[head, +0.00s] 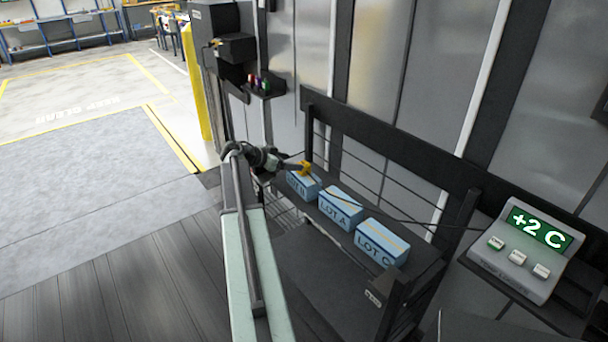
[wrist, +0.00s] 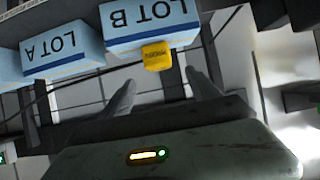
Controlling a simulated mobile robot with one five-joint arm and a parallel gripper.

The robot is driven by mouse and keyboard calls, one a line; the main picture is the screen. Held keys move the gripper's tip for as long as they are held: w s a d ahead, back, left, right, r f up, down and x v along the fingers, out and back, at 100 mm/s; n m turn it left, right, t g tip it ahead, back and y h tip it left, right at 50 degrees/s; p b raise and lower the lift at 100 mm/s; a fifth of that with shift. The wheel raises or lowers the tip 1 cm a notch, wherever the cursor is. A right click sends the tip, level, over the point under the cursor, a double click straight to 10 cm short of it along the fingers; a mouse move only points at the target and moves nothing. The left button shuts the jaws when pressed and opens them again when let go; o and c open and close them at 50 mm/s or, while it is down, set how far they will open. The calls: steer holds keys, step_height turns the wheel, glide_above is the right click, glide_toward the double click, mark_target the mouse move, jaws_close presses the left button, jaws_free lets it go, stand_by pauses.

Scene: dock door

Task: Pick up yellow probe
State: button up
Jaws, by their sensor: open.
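The yellow probe (wrist: 157,56) is a small block with dark lettering, seen in the wrist view in front of the LOT B box (wrist: 150,22). It looks close to the box; I cannot tell whether they touch. In the head view the probe (head: 304,167) shows at the LOT B box (head: 301,187), right by my gripper. My gripper (wrist: 160,79) is open, with one finger on each side below the probe in the wrist view. Nothing is held between the fingers. In the head view my gripper (head: 290,166) partly blends with the probe, so its fingertips are unclear.
The LOT A box (head: 340,208) and LOT C box (head: 382,243) stand in a row on the dark rack (head: 420,262). A thin dark cable crosses behind them toward the +2 C display unit (head: 520,250). A yellow post (head: 200,95) stands at the back left, with open floor beyond.

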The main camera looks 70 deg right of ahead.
mark_target(305, 163)
steer(key=b+x, duration=0.2)
steer(key=x, duration=0.1)
steer(key=b+x, duration=0.2)
steer(key=x, duration=0.2)
steer(key=shift+f, duration=0.45)
steer(key=shift+r, duration=0.1)
jaws_close()
steer(key=shift+r+p, duration=0.5)
steer(key=shift+p, duration=0.1)
step_height(305, 163, up, 3)
steer(key=p, duration=0.3)
steer(key=s+a, duration=0.2)
steer(key=a, duration=0.5)
steer(key=s+a+r+p, duration=0.1)
steer(key=a, duration=0.7)
steer(key=shift+s+a, duration=0.3)
steer(key=shift+s, duration=0.1)
